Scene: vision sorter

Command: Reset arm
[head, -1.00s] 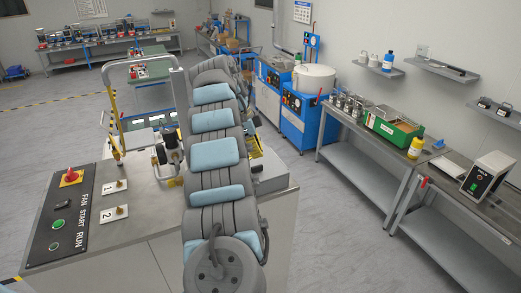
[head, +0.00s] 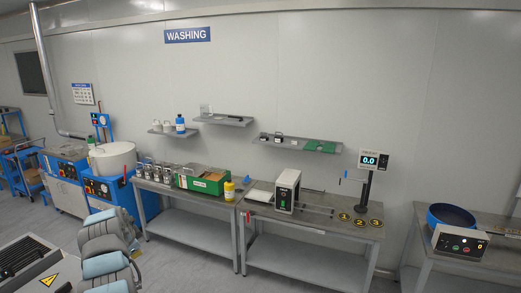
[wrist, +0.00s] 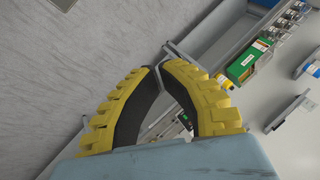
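My gripper (wrist: 159,71) shows in the wrist view as two yellow ribbed fingers with black inner pads. The fingers arch towards each other and their tips nearly meet. Nothing is held between them; the floor and a bench show through the space between the pads. In the head view my grey and light-blue arm is at the lower left, cut by the bottom edge. My gripper cannot be made out clearly there.
Along the wall stand a bench with a green crate (head: 201,182) and yellow bottle (head: 229,191), a white device (head: 287,190), a display post (head: 370,174) and a blue round bowl (head: 451,214). Blue machines (head: 108,188) stand left. Floor before the benches looks clear.

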